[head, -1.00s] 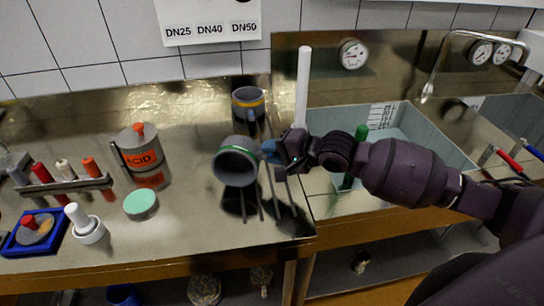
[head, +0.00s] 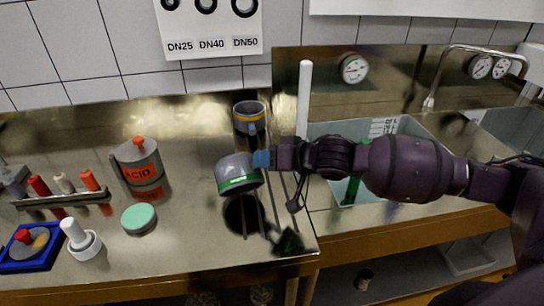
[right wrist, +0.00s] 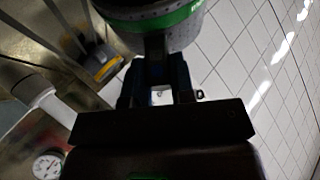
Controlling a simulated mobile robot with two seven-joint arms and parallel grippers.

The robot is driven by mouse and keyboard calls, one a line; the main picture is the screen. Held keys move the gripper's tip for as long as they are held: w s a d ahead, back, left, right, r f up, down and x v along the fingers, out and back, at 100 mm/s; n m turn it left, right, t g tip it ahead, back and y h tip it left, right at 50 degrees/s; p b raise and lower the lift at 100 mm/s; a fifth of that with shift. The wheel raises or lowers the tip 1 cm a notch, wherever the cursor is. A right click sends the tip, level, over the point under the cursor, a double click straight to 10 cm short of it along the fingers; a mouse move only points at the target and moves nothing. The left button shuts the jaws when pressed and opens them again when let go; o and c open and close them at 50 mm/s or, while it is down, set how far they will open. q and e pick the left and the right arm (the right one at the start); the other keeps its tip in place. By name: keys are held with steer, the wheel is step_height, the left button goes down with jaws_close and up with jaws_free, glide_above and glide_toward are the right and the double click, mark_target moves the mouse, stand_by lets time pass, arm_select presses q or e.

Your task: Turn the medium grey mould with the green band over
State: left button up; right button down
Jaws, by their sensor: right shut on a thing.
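The grey mould with the green band (head: 236,171) is held above the steel worktop, tilted, with its green-banded rim low and its grey closed end up. Its dark shadow or reflection lies on the worktop below it. My right gripper (head: 262,160) is shut on it at its right side. In the right wrist view the mould (right wrist: 150,30) fills the top, with the green band across it and the gripper's fingers (right wrist: 157,75) at its side. My left gripper is not in view.
A grey mould with a yellow band (head: 249,117) stands behind on the worktop. A white upright tube (head: 304,98) is beside it. An acid can (head: 138,163), a mint-green disc (head: 138,218) and a tool rack (head: 62,198) are at left. A sink (head: 415,135) is at right.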

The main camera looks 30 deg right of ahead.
steer(key=shift+s+a+r+n, duration=0.1)
steer(key=shift+a+r+n, duration=0.1)
steer(key=shift+r+n, duration=0.35)
steer(key=n+p, duration=0.1)
steer(key=n, duration=0.1)
steer(key=a+n+p, duration=0.1)
steer(key=n, duration=0.1)
steer(key=shift+s+p, duration=0.25)
steer(key=shift+p, duration=0.1)
steer(key=shift+s+a+f+n+p, duration=0.1)
steer(key=shift+a+n+p, duration=0.15)
steer(key=shift+n, duration=0.5)
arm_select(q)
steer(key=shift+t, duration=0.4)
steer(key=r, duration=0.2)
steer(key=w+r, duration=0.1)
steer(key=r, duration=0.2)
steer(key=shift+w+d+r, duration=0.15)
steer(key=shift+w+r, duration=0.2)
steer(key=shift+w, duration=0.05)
arm_select(e)
steer(key=shift+f, duration=0.1)
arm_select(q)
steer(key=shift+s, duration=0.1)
